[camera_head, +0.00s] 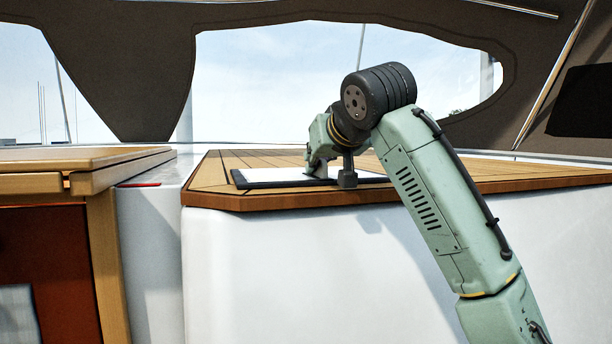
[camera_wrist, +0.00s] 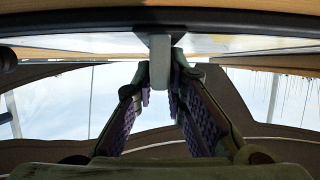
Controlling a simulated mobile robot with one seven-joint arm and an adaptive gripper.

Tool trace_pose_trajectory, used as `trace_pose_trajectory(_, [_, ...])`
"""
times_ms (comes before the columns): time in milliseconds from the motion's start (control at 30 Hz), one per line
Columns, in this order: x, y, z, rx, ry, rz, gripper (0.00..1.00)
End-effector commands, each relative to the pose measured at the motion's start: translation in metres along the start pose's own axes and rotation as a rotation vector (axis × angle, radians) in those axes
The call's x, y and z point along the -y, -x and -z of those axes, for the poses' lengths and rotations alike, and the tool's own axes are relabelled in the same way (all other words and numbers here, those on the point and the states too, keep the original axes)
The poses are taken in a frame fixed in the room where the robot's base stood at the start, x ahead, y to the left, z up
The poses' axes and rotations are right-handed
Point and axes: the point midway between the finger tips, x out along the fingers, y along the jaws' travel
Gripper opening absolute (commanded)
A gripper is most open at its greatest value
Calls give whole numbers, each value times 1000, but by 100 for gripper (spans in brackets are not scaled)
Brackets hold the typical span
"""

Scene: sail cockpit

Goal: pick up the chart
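The chart (camera_head: 270,178) is a flat white sheet with a dark border, lying on the slatted wooden top at its front edge. In the wrist view its dark edge (camera_wrist: 80,22) runs across the top. A dark block with an upright grey tab stands at the chart's front edge (camera_head: 347,179); the tab (camera_wrist: 159,70) also shows in the wrist view. My arm hides the chart's right part.
The wooden top (camera_head: 460,178) is clear behind and to the right of the chart. Its white base (camera_head: 290,265) drops straight down in front. A second wooden surface (camera_head: 75,160) stands at the left across a narrow gap, with a small red item (camera_head: 138,185) near it.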

Motion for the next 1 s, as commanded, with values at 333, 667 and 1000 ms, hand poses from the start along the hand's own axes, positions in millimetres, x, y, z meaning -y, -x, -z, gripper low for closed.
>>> trace_pose_trajectory(333, [0,0,0,0,0,0,0])
trace_pose_trajectory(667, [0,1,1,-2,0,0,0])
trace_pose_trajectory(1000, [1,5,12,-3,-1,1,0])
